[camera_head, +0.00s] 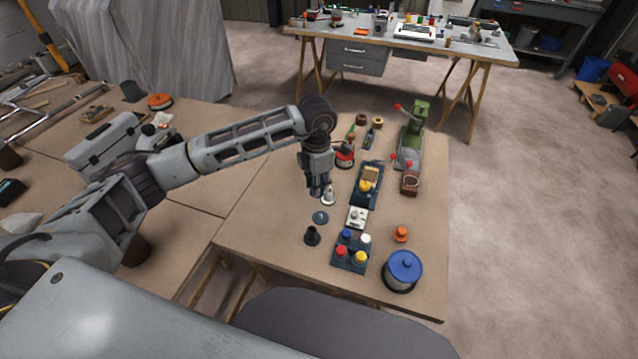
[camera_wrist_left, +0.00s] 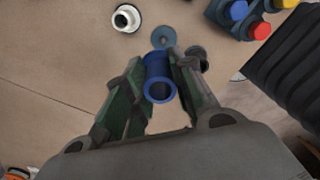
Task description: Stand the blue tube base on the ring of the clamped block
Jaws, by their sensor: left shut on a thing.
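My left gripper (camera_wrist_left: 160,85) is shut on a blue tube base (camera_wrist_left: 159,82), a hollow cylinder whose open end faces the wrist camera. In the head view the left gripper (camera_head: 319,192) points down above the table's left part, and the tube is too hidden to make out. A dark vise-like fixture (camera_head: 359,202) to its right holds a yellowish block (camera_head: 371,173), which seems to be the clamped block; its ring cannot be made out. My right gripper is not in view.
A white ring-shaped part (camera_head: 328,198), a blue-grey disc (camera_head: 320,217) and a black cup (camera_head: 312,236) stand near the gripper. A tray with coloured pegs (camera_head: 340,262), a blue-lidded pot (camera_head: 403,270) and a green press (camera_head: 413,145) are also on the table.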

